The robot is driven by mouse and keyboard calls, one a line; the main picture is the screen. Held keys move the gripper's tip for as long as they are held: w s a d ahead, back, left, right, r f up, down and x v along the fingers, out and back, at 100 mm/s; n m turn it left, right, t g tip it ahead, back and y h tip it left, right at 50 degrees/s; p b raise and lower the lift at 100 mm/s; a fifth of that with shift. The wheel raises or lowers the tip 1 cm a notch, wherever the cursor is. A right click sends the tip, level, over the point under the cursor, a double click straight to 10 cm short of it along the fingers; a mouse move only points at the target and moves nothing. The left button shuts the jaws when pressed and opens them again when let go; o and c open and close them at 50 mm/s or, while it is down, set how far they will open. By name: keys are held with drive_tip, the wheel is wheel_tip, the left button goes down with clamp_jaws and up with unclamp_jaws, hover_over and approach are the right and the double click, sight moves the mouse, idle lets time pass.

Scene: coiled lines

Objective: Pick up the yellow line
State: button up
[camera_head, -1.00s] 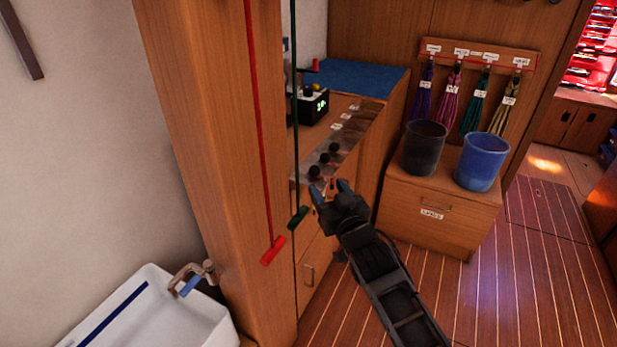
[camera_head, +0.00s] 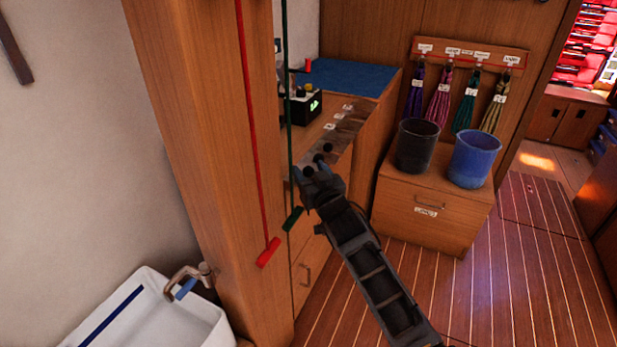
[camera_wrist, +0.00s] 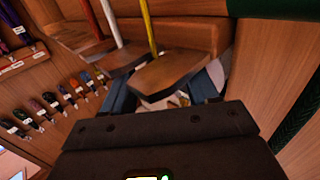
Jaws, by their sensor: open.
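A yellow-green coiled line (camera_head: 493,106) hangs at the right end of the wooden peg rack in the head view. My gripper (camera_head: 310,167) is at the labelled metal strip on the counter, left of the rack and well apart from the coil.
Purple, pink and green coils hang on the rack (camera_head: 470,58). A black bucket (camera_head: 416,147) and a blue bucket (camera_head: 474,160) stand on a cabinet below. Red (camera_head: 254,140) and green (camera_head: 290,120) cords with handles hang by the wooden post. Floor at right is clear.

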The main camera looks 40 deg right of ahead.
clamp_jaws()
idle(0.3)
drive_tip(key=shift+r, duration=0.1)
wheel_tip(320, 180, up, 18)
drive_tip(key=p, duration=0.1)
drive_tip(key=shift+p, duration=0.4)
idle(0.3)
drive_tip(key=shift+s, duration=0.1)
